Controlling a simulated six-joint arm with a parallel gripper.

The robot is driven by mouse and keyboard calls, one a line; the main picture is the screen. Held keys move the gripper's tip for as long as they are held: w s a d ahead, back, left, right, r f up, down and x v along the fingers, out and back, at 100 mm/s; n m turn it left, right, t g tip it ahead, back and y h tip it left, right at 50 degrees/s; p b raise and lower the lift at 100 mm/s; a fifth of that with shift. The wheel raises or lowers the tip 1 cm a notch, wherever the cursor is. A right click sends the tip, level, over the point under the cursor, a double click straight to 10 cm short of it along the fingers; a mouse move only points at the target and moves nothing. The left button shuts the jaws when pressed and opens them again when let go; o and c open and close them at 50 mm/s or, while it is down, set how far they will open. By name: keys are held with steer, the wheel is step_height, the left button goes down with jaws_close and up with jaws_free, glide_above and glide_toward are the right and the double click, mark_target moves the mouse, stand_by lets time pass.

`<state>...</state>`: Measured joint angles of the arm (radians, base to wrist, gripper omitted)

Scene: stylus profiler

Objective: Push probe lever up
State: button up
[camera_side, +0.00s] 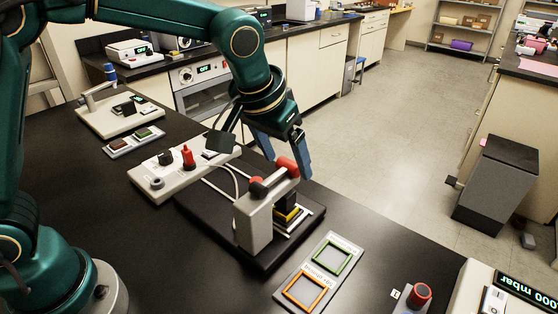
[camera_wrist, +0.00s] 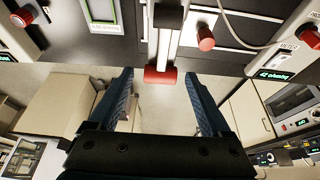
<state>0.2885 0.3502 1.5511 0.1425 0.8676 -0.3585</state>
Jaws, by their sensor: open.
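The stylus profiler (camera_side: 255,222) stands on a dark base plate. Its probe lever is a pale bar ending in a red grip (camera_side: 287,167); in the wrist view the red grip (camera_wrist: 160,76) lies crosswise at the bar's end. My gripper (camera_side: 284,168) is open and empty, its two blue fingers pointing down by the red grip. In the wrist view the grip shows between the fingertips, with a gap on each side. I cannot tell whether either finger touches it. A dark-and-yellow block (camera_side: 286,212) sits under the lever.
A red knob (camera_wrist: 206,38) is beside the lever. A grey control box (camera_side: 170,178) with a red switch and dark knobs stands behind the profiler. A plate with green (camera_side: 332,258) and orange (camera_side: 305,291) frames lies in front. A red button (camera_side: 419,294) is further right.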

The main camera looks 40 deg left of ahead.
mark_target(271, 178)
steer(key=shift+w+f, duration=0.1)
steer(key=shift+f, duration=0.15)
jaws_close()
steer(key=shift+r, duration=0.1)
steer(key=shift+s+r+t, duration=0.35)
steer(key=shift+r+t, duration=0.2)
steer(key=shift+t, duration=0.6)
steer(key=shift+s+r+t, duration=0.35)
steer(key=shift+r+t, duration=0.2)
steer(key=shift+t, duration=0.6)
steer(key=shift+s+r+t, duration=0.35)
steer(key=shift+s+t, duration=0.15)
steer(key=shift+t, duration=0.55)
steer(key=shift+s+r+t, duration=0.35)
steer(key=shift+s+t, duration=0.1)
steer(key=shift+t, duration=0.6)
steer(key=shift+s, duration=0.15)
